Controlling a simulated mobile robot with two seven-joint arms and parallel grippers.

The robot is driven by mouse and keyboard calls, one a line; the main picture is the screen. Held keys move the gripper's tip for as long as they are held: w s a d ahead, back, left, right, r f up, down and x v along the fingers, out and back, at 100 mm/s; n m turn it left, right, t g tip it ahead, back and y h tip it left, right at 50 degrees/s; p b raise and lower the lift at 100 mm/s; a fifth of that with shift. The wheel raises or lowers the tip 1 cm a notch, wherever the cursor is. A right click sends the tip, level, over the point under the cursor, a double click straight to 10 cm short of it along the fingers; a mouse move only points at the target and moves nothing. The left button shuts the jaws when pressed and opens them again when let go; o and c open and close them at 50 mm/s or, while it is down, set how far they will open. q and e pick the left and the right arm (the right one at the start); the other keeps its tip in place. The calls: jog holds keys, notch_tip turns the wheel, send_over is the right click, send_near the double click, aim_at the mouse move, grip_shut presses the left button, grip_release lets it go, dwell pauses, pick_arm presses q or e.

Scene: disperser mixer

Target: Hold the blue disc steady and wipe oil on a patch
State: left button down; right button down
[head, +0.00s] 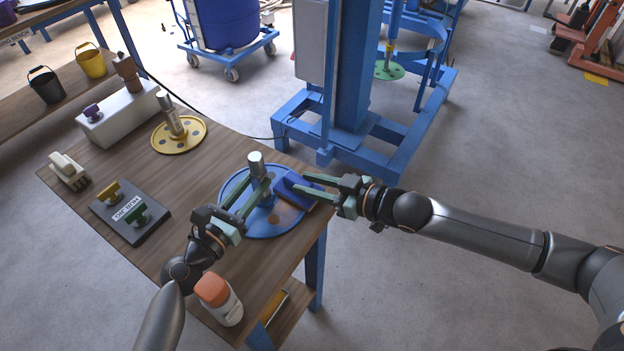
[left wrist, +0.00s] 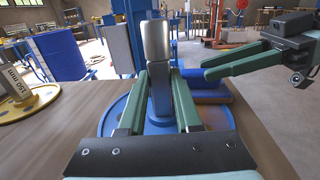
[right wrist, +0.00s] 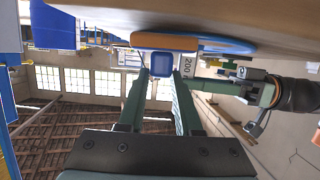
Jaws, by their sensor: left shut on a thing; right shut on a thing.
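The blue disc (head: 238,192) lies flat on the wooden bench, with a metal shaft (head: 256,163) standing upright from its hub. My left gripper (head: 262,190) is shut on the shaft, its green fingers on either side of it; the left wrist view also shows the shaft (left wrist: 156,45). My right gripper (head: 306,187) is shut on a blue block (head: 291,190) at the disc's right side. An orange-brown layer or patch shows under and beside the block (left wrist: 212,98). Whether the block touches the disc, I cannot tell.
An orange-capped bottle (head: 220,300) stands near my left arm. The blue mixer frame (head: 350,130) stands behind.

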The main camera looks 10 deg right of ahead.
jog(key=shift+s+a+f, duration=0.15)
jog(key=shift+s+a, duration=1.7)
jog(key=shift+s, duration=0.25)
jog(key=shift+s+a+f+g, duration=0.2)
jog(key=shift+s+a+g, duration=0.1)
jog(key=shift+s+a, duration=0.55)
jog(key=shift+s, duration=0.2)
jog(key=shift+s+a, duration=0.45)
jog(key=shift+s, duration=0.15)
jog(key=shift+w+d+r, duration=0.2)
jog(key=shift+w+d, duration=1.6)
jog(key=shift+w, duration=0.25)
jog(key=shift+w+d+r, duration=0.2)
jog(key=shift+w+d, duration=1.6)
jog(key=shift+w, duration=0.2)
jog(key=shift+r, duration=0.1)
jog(key=shift+w+a+r, duration=0.1)
jog(key=shift+r, duration=1.55)
jog(key=shift+w+a+r, duration=0.1)
jog(key=shift+r, duration=1.5)
